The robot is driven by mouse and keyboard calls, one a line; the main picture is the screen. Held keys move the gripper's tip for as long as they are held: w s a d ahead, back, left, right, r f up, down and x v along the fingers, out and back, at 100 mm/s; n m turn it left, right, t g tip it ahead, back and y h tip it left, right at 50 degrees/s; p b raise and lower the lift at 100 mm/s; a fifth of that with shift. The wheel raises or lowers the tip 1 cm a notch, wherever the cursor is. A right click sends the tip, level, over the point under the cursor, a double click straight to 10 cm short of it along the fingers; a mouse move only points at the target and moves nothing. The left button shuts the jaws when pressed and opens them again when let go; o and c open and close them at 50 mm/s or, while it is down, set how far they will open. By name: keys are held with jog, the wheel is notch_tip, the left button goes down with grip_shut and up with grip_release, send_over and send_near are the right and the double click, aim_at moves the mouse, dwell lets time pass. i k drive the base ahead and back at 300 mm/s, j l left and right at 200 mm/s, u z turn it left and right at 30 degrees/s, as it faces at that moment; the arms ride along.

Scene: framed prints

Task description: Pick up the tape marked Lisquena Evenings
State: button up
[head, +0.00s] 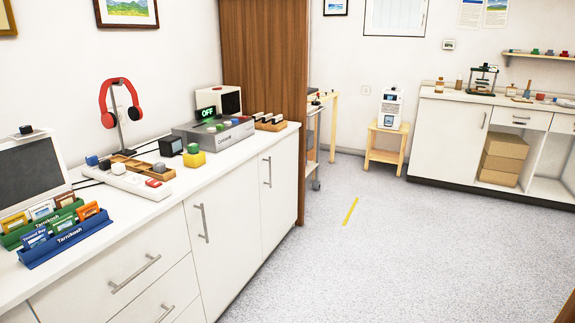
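Small tapes stand in two racks at the front left of the white counter in the head view. The blue rack (68,246) holds a blue tape (35,237), a green tape (64,223) and an orange tape (88,210). The green rack (12,241) behind it holds an orange-brown tape (16,222), a yellowish tape (42,209) and a dark red tape (66,199). The tape labels are too small to read surely, so I cannot tell which one is marked Lisquena Evenings. My gripper is not in view.
A dark screen (34,174) stands behind the racks.

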aim_at(257, 117)
jog(key=i+l+z, duration=0.3)
jog(key=i, duration=0.35)
jog(key=i+j+z, duration=0.1)
jog(key=i+z, duration=0.2)
jog(key=i, duration=0.35)
jog(key=i+u, duration=0.2)
jog(key=i, duration=0.25)
jog(key=i+l+u, duration=0.25)
jog(key=i, duration=0.15)
jog(key=i+l+u, duration=0.2)
jog(key=i, duration=0.2)
jog(key=i+l+u, duration=1.05)
jog(key=i+l, duration=0.1)
